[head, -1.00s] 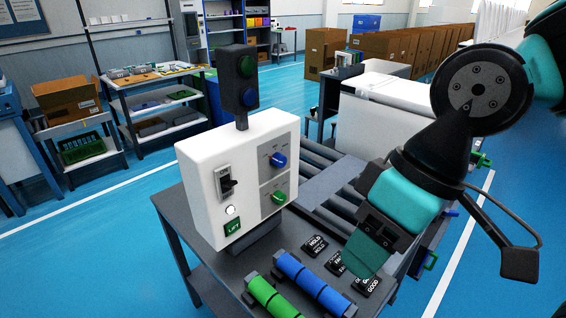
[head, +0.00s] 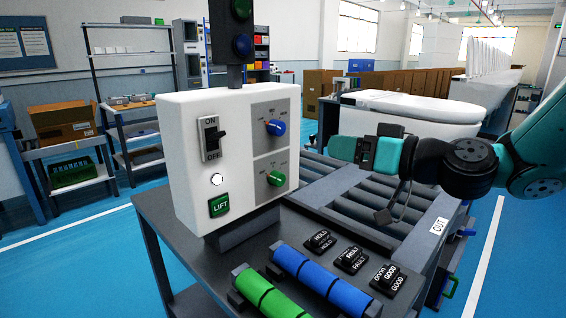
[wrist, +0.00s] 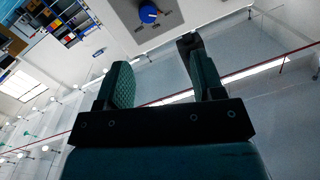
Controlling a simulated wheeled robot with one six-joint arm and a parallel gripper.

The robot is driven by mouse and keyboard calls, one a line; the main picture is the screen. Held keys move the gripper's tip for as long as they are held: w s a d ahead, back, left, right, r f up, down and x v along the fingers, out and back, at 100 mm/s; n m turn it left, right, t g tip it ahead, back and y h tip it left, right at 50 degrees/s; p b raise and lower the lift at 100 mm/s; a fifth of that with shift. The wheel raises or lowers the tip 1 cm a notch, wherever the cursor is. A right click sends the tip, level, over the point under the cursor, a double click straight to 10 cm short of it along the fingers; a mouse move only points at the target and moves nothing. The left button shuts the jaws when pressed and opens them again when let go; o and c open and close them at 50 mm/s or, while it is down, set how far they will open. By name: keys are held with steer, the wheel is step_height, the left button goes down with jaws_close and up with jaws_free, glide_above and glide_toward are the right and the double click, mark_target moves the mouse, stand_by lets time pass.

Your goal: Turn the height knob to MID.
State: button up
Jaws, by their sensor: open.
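The white control box (head: 180,120) stands on the dark bench. Its grey panel has a blue knob (head: 276,127) above a green knob (head: 276,178). The small lettering is too blurred to tell which is the height knob or where each points. My gripper (head: 337,148) is open and empty, to the right of the blue knob and apart from it, pointing left toward the panel. In the wrist view, the blue knob (wrist: 148,14) shows at the top, beyond the open fingers (wrist: 162,78). The green knob is not seen there.
The box also carries an ON/OFF switch (head: 213,137), a white button (head: 217,179) and a green LIFT button (head: 219,205). A signal tower (head: 232,40) rises above it. Green and blue rollers (head: 325,283) and several black labelled blocks (head: 351,258) lie in front. The conveyor (head: 350,195) runs behind.

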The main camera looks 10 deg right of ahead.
steer(key=d, duration=0.1)
steer(key=t+p, duration=0.1)
steer(key=p, duration=0.6)
glide_toward(281, 129)
steer(key=shift+m+h, duration=0.3)
steer(key=shift+m, duration=0.1)
steer(key=x, duration=0.8)
steer(key=shift+w+a+r, duration=0.15)
steer(key=shift+a+r, duration=0.05)
steer(key=shift+r, duration=0.05)
steer(key=shift+w+a+f, duration=0.1)
steer(key=shift+w+a, duration=0.25)
steer(key=shift+w, duration=0.1)
steer(key=c, duration=0.9)
